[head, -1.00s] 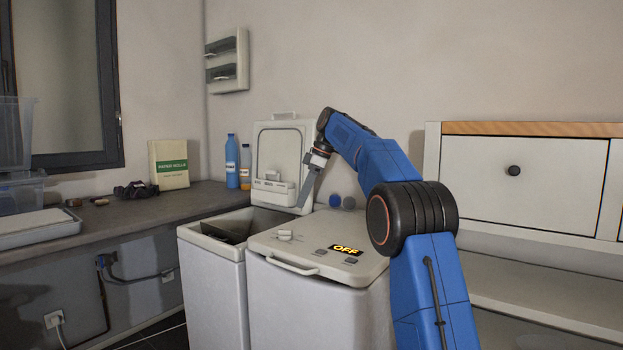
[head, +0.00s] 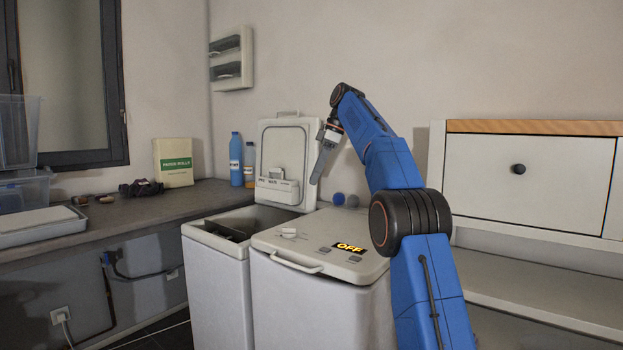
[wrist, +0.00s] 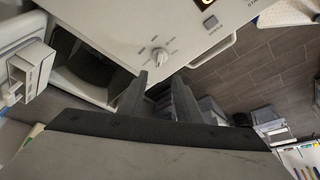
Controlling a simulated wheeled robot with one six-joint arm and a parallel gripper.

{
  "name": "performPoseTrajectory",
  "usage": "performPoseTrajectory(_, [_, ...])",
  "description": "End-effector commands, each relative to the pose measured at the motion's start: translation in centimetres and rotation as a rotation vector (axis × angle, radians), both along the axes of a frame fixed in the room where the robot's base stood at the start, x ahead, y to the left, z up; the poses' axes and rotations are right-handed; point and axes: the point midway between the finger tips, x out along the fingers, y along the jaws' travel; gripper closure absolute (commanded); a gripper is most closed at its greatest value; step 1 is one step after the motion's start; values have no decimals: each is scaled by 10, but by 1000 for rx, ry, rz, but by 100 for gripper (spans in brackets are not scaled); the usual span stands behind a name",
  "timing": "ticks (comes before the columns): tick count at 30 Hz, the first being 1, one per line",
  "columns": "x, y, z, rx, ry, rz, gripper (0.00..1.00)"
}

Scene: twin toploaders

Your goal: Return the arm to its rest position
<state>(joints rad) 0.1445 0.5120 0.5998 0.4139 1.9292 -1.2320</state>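My gripper (head: 318,168) hangs at the end of my blue arm, in front of the raised lid (head: 283,150) of the left toploader (head: 215,280) and above the machines. In the wrist view my gripper (wrist: 158,92) shows two dark fingers apart, with nothing between them. The left toploader stands open, with something dark in its opening (wrist: 85,75).
A white drawer unit (head: 530,185) stands on the right. The air above the shut lid is mostly free.

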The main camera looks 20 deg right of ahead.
Motion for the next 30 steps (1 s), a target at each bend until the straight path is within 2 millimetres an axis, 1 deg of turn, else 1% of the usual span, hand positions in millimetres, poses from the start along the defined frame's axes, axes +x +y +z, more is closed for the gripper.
performPoseTrajectory(6, [-4,1,1,-1,3,-13,69])
performPoseTrajectory(8, [-9,3,4,-2,3,-32,69])
performPoseTrajectory(11, [-24,7,8,-5,12,-86,69])
performPoseTrajectory(15, [-53,13,11,-11,26,-187,69])
performPoseTrajectory(20, [-90,20,8,-19,39,-301,69])
performPoseTrajectory(26, [-140,25,-5,-28,51,-441,69])
performPoseTrajectory(30, [-178,28,-19,-32,56,-535,69])
